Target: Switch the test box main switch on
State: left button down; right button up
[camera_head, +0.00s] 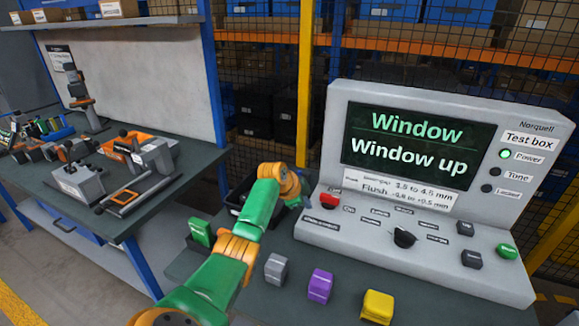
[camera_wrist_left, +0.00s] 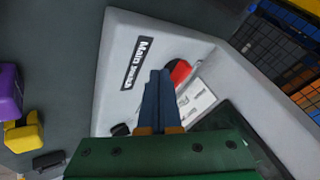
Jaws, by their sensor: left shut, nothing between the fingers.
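The test box (camera_head: 440,130) is a light grey sloped console with a dark screen reading "Window / Window up". Its Power lamp (camera_head: 504,154) glows green. The main switch (camera_head: 329,200) is red, at the left end of the control panel. In the left wrist view the red switch (camera_wrist_left: 180,71) is partly hidden behind the fingers, beside its "Main switch" label (camera_wrist_left: 137,62). My left gripper (camera_head: 303,202) is just left of the switch. Its blue fingers (camera_wrist_left: 160,73) are shut and empty; contact with the switch cannot be told. My right gripper is not in view.
A black knob (camera_head: 404,237) and a green button (camera_head: 507,251) are farther right on the panel. Grey (camera_head: 276,268), purple (camera_head: 320,286) and yellow (camera_head: 377,306) blocks stand in front of the box. A dark bin (camera_head: 236,196) is behind my arm. A tool bench (camera_head: 130,215) stands left.

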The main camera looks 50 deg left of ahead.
pick_arm(q)
jog(key=shift+s+a+r+b, duration=0.15)
jog(key=shift+s+r, duration=0.2)
jog(key=shift+r, duration=0.4)
jog(key=shift+s+a+r+b, duration=0.2)
jog(key=shift+s+r, duration=0.2)
jog(key=shift+r, duration=0.3)
jog(key=shift+s+a+r+b, duration=0.15)
jog(key=shift+s+r, duration=0.2)
jog(key=shift+r, duration=0.4)
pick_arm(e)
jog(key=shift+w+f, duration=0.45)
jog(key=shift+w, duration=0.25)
